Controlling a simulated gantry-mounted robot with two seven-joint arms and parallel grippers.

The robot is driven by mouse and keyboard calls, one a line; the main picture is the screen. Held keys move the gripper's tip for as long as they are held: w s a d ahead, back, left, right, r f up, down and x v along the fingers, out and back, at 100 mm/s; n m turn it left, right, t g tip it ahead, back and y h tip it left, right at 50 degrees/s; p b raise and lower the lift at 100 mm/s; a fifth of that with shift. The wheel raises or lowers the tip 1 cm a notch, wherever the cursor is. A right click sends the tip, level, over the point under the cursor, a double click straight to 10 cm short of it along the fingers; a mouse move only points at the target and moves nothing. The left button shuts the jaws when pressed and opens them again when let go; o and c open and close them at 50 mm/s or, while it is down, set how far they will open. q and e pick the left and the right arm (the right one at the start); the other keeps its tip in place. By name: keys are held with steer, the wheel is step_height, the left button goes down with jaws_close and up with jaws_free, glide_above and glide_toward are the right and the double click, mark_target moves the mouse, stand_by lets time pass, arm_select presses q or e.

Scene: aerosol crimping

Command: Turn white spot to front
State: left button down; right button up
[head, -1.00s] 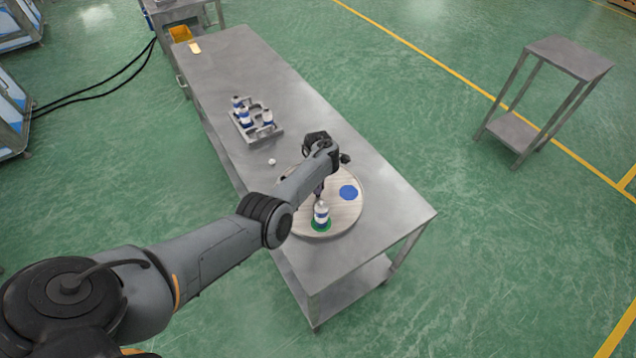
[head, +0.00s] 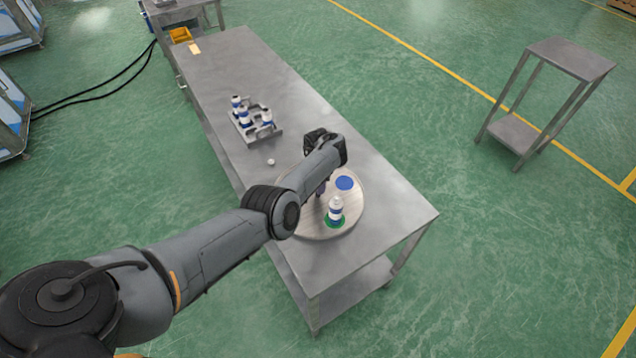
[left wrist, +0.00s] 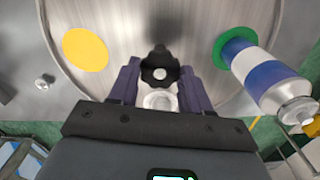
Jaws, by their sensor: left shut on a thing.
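The round turntable (head: 354,206) lies on the near part of the steel table. A blue spot (head: 344,183) is at its right, and a green spot (head: 335,223) at its near right, under a white-and-blue can (head: 336,209). In the left wrist view the green spot (left wrist: 226,45) and can (left wrist: 262,78) are at right, and a yellow spot (left wrist: 85,49) at left. My left gripper (left wrist: 160,70) is shut on a dark lobed knob (left wrist: 160,68) near the turntable's middle. A pale round thing (left wrist: 159,100) shows between the fingers; I cannot tell what it is. No white spot is identifiable. My right gripper is not in view.
A grey rack (head: 261,132) with several white-and-blue cans stands farther back on the table. A small pale part (head: 271,162) lies beside the turntable. A yellow bin (head: 180,35) is at the far end. The table's near right corner (head: 400,220) is clear.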

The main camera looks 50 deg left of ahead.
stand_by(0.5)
arm_select(q)
steer(key=shift+c, duration=2.4)
jaws_free()
steer(key=shift+r, duration=0.1)
steer(key=shift+r, duration=0.25)
step_height(320, 180, up, 10)
steer(key=p, duration=0.3)
steer(key=shift+a, duration=0.1)
